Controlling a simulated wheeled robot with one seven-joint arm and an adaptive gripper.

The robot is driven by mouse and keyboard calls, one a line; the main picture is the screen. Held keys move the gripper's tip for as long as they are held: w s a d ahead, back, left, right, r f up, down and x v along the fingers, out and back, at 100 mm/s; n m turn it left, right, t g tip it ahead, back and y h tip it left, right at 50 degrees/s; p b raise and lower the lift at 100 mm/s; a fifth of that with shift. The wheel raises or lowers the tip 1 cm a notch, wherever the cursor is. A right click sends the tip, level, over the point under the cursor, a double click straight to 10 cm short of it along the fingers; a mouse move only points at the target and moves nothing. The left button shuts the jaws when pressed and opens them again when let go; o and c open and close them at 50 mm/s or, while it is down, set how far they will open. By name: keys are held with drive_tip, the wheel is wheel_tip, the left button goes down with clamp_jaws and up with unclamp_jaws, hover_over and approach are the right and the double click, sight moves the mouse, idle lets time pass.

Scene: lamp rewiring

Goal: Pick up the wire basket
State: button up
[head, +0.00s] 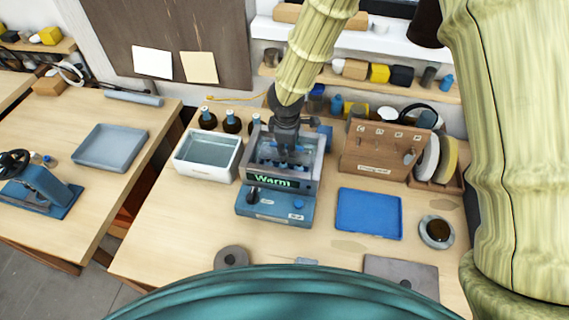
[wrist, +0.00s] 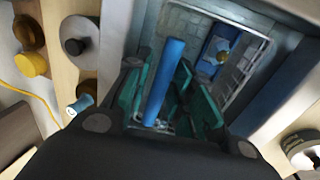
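The wire basket (wrist: 252,52) sits inside the tank of the blue-grey bath unit (head: 275,207), whose display reads "Warm". Its grey mesh wall shows in the wrist view, with a blue bar (wrist: 167,80), which looks like its handle, standing out in front. My gripper (head: 286,155) points down into the tank mouth. In the wrist view its teal-padded fingers (wrist: 165,95) stand on either side of the blue bar, with a gap visible, so it looks open. Much of the basket is hidden behind the fingers and the tank walls.
A white tub (head: 207,155) of liquid stands close left of the bath unit. Dark bottles (head: 231,122) stand behind it. A wooden rack (head: 378,150) is at the right rear. A blue tray (head: 369,214) and a round dish (head: 437,232) lie at right. Bare tabletop shows at front left.

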drive_tip(key=shift+s+r, duration=0.1)
clamp_jaws()
